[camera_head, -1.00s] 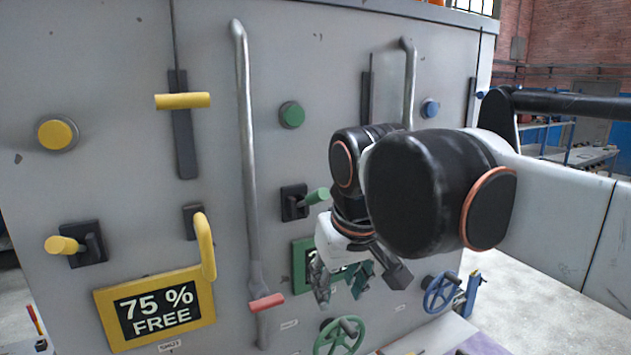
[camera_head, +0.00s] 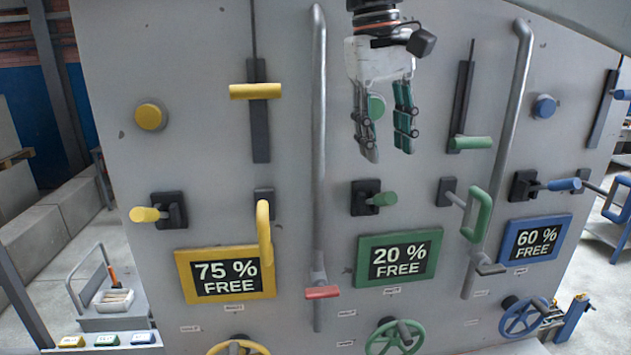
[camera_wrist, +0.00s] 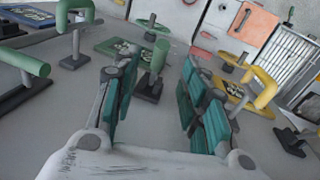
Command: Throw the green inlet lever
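The green peg lever (camera_head: 382,199) sticks out of a dark square plate in the middle of the panel, above the green "20 % FREE" display (camera_head: 398,258). A larger green loop handle (camera_head: 482,214) is to its right. My gripper (camera_head: 388,152) points down in front of the panel, above the peg lever and partly covering a green round knob (camera_head: 376,107). Its fingers are apart with nothing between them. In the wrist view the peg lever (camera_wrist: 157,57) shows ahead, in the gap between the open fingers and apart from them. Which part is labelled inlet is too small to read.
A grey pipe (camera_head: 319,150) with a red end handle stands left of my gripper, another (camera_head: 516,100) to the right. A green slider handle (camera_head: 470,143) is right. Yellow controls (camera_head: 264,232) are left, blue ones (camera_head: 564,184) right. A green wheel (camera_head: 395,335) is below.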

